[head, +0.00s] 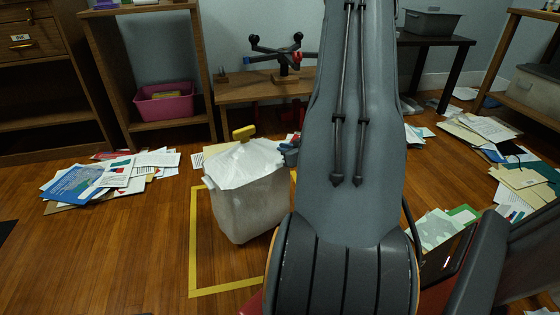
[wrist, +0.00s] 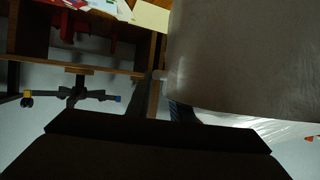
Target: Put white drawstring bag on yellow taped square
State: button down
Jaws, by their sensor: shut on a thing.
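The bag and my arm hide part of the tape. I cannot tell whether the bag touches the floor. My gripper (head: 289,153) is at the bag's upper right side, shut on it. The bag (wrist: 240,55) fills the right of the wrist view beside my gripper's dark fingers (wrist: 163,108).
Loose papers (head: 105,178) lie on the floor at left, and more (head: 490,130) at right. A low wooden table (head: 240,93) with a dark upturned stand (head: 284,58) is behind the bag. A pink bin (head: 165,103) sits on a shelf.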

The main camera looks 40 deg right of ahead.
notch_tip(320, 180, down, 3)
jog(key=shift+f+b, duration=0.1)
jog(key=shift+b, duration=0.75)
jog(key=c, duration=1.6)
grip_release()
jog(key=shift+f, duration=0.1)
jog(key=shift+o, duration=0.2)
jog(key=p+v, duration=0.7)
jog(key=v, duration=0.5)
